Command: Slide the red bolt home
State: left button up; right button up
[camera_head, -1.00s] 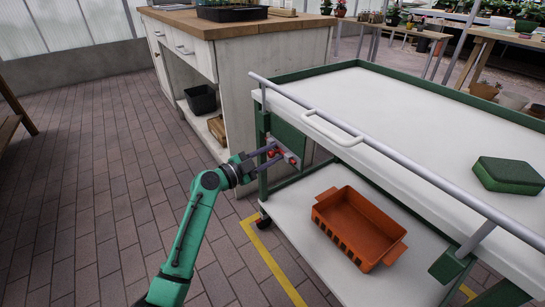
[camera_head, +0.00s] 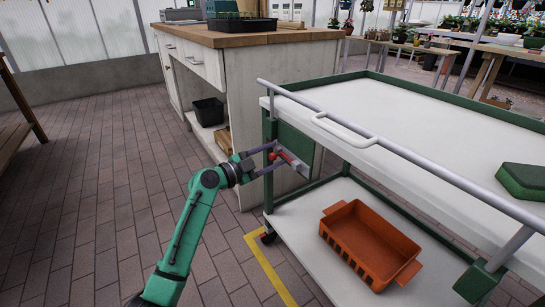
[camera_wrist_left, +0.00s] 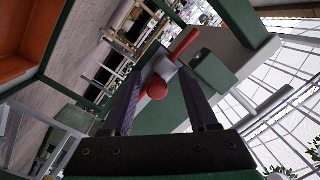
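The red bolt (camera_head: 285,158) sits at the green panel on the near left end of the trolley. In the left wrist view its round red knob (camera_wrist_left: 157,88) faces me, a grey collar (camera_wrist_left: 166,68) is behind it, and a red rod (camera_wrist_left: 185,43) sticks out beyond. A green block (camera_wrist_left: 213,72) is beside the collar. My left gripper (camera_head: 276,158) is at the bolt with its fingers apart. In the left wrist view the fingers (camera_wrist_left: 159,76) stand on either side of the knob, with gaps visible. My right gripper is not in view.
The trolley has a white top (camera_head: 400,120) with a grey rail and a green sponge-like block (camera_head: 522,180). An orange crate (camera_head: 345,222) is on its lower shelf. A wooden-topped cabinet (camera_head: 230,75) stands close behind. Paved floor (camera_head: 70,200) on the left is clear.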

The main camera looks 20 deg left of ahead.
pick_arm(q)
jog(key=v, duration=1.4)
jog(key=shift+s+a, duration=0.15)
jog(key=shift+s, duration=0.1)
